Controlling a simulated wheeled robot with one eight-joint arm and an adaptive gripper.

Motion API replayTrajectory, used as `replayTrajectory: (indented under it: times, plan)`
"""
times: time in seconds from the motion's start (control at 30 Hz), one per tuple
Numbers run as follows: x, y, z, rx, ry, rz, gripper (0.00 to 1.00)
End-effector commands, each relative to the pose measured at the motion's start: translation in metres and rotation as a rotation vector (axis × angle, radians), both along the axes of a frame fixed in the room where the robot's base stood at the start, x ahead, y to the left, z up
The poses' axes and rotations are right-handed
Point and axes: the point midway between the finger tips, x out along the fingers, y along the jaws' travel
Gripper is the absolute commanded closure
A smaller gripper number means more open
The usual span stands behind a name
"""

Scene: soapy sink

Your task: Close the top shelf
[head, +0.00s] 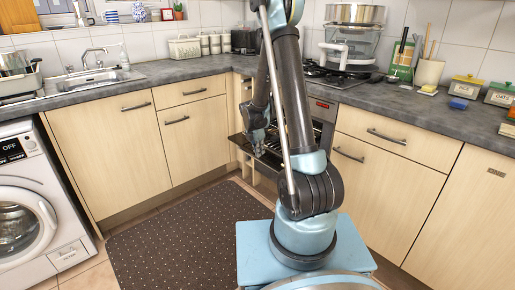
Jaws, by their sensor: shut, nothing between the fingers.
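A dark flat shelf or tray (238,142) juts out level in front of the oven (322,112) in the corner. I take it for the top shelf. Its right part and its join to the unit are mostly hidden behind my arm. My gripper (258,148) points down at the shelf's front area, over or against it. I cannot tell whether they touch. The fingers are shut with nothing held. Light wooden pieces (247,164) show just below the shelf.
Closed wooden cupboards and drawers (195,140) line the left, with more (375,150) at the right. A washing machine (30,200) stands far left. A dark dotted mat (175,240) covers the floor. The worktop (190,72) holds a sink, canisters and a steamer on the hob.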

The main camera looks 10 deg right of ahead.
Motion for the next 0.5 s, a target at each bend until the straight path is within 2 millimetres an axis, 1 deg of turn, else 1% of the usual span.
replayTrajectory:
  times: [0.1,0.13,0.2,0.3,0.5]
  plan:
    - [0.002,-0.003,-0.014,0.0,0.0,-0.001,1.0]
    - [0.004,-0.006,-0.015,0.0,-0.001,-0.003,1.0]
    - [0.01,-0.015,-0.011,0.0,0.0,-0.004,1.0]
    - [0.017,-0.025,-0.008,0.0,0.0,-0.004,1.0]
    - [0.024,-0.034,-0.006,0.0,0.0,-0.001,1.0]
